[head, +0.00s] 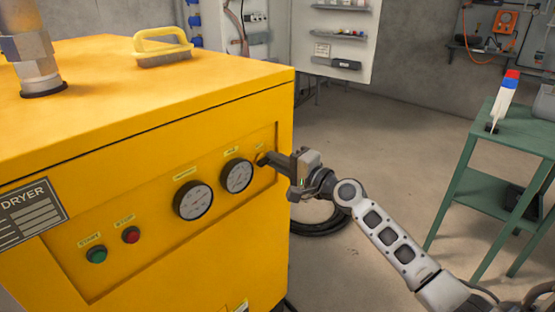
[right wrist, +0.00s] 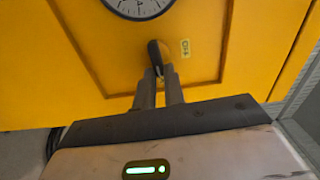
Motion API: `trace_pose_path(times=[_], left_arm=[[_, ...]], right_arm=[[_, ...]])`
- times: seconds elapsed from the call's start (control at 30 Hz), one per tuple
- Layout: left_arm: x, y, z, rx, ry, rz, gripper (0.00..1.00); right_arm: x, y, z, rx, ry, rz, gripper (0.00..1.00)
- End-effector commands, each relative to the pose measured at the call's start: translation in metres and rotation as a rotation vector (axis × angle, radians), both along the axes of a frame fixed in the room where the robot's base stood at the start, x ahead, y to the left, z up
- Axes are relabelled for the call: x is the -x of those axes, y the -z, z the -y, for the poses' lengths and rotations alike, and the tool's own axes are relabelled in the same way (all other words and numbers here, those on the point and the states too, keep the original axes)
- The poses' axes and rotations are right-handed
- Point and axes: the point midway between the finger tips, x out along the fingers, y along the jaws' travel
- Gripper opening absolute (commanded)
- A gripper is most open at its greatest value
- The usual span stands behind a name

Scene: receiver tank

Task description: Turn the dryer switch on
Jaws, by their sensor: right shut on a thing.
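The yellow dryer (head: 150,110) fills the left of the head view, with its nameplate (head: 28,212) on the front. The dryer switch (head: 260,160) is a small dark knob at the right end of the recessed panel, largely covered by my gripper. In the right wrist view the switch (right wrist: 154,50) is a black lever below a gauge, with a small label (right wrist: 185,48) beside it. My right gripper (right wrist: 160,72) is shut on the lever's lower end, between its two fingertips. My left gripper is not in view.
Two round gauges (head: 194,200) (head: 236,175), a green button (head: 96,254) and a red button (head: 131,235) share the panel. A yellow-handled brush (head: 163,46) lies on top. A green table (head: 515,128) stands at right. A black coiled hose (head: 318,220) lies on the floor.

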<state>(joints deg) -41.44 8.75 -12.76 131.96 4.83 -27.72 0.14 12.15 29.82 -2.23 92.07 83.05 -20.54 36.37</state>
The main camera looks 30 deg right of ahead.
Motion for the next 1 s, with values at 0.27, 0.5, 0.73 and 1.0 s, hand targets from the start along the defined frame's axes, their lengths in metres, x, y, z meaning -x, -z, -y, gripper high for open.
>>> trace_pose_path(times=[0.27,0.5,0.73,1.0], left_arm=[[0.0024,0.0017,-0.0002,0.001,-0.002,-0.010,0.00],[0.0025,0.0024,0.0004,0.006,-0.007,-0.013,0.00],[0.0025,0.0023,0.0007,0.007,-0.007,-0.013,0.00],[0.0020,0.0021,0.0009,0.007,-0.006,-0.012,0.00]], right_arm=[[0.0002,0.0019,0.0007,-0.058,0.002,-0.021,0.00],[0.0002,0.0022,0.0007,-0.065,0.001,-0.024,0.00],[0.0002,0.0023,0.0006,-0.064,0.001,-0.024,0.22],[0.0001,0.0017,0.0003,-0.062,0.001,-0.023,0.33]])
